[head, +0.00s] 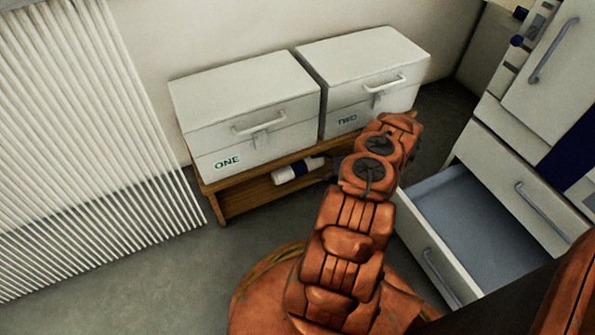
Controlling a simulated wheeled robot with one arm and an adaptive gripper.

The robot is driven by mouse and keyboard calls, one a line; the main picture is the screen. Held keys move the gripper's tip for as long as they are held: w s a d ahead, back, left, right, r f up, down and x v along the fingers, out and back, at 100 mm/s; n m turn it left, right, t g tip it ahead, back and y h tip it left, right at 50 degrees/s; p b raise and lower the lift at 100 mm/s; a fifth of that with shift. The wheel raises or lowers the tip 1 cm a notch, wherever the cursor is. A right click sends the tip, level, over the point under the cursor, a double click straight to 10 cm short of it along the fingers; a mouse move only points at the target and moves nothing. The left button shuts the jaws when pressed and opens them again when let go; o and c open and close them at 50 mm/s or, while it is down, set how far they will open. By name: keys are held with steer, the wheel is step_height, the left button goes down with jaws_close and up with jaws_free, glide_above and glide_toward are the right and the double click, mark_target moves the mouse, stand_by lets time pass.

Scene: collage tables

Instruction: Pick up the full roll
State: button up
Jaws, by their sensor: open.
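A white cylinder with a dark blue band (297,170), which looks like the roll, lies on its side on the lower shelf of a low wooden bench (243,196). How full it is cannot be told. My orange arm reaches from the bottom of the view toward the bench. My gripper (331,168) is mostly hidden behind the arm; only a small dark part shows close to the right end of the cylinder. It is open. Whether it touches the cylinder cannot be seen.
Two white boxes labelled ONE (240,107) and TWO (365,70) stand on the bench, lids shut. At right, a white cabinet has an open, empty-looking drawer (475,220). A white slatted panel (75,140) stands at left. Grey floor in front of the bench is clear.

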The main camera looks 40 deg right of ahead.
mark_target(304, 169)
steer(key=shift+b+x, duration=1.85)
steer(key=shift+x, duration=1.6)
steer(key=shift+f, duration=0.1)
steer(key=c, duration=1)
